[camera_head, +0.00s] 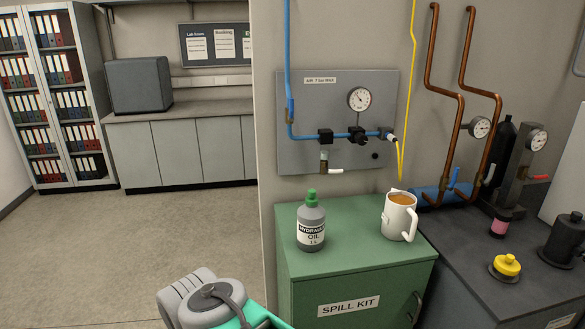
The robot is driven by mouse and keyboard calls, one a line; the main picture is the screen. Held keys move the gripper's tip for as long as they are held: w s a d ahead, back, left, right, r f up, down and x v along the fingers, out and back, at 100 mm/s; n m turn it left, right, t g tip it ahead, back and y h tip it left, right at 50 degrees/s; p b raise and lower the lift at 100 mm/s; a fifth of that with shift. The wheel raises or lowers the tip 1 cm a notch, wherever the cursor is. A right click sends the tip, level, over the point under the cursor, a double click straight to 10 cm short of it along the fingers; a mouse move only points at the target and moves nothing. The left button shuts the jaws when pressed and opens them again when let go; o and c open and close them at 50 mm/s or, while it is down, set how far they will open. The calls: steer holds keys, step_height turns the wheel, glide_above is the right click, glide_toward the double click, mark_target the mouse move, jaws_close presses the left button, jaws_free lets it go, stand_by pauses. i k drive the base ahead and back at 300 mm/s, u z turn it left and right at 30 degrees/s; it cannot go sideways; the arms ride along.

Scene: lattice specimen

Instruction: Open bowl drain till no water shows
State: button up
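A grey air panel (292,105) labelled "AIR 7 bar MAX" is on the wall above the green cabinet. A small bowl (323,160) hangs below the left black block (325,136) on its blue line. A small white lever (336,171), which looks like the drain handle, sticks out to the right at the bowl's foot. The bowl is too small in view to tell whether water shows in it. A grey rounded part of my arm shows at the bottom edge, well below the panel and apart from it. My gripper's fingers are out of view.
On the green spill kit cabinet (352,306) stand a hydraulic oil bottle (311,226) and a white mug (399,216), both below the panel. A yellow hose (413,75) hangs by the panel's right side. Copper pipes (458,105) are further right. The floor at left is clear.

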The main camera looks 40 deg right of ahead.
mark_target(327, 171)
steer(key=z, duration=0.1)
steer(key=i, duration=1.1)
steer(key=z, duration=0.65)
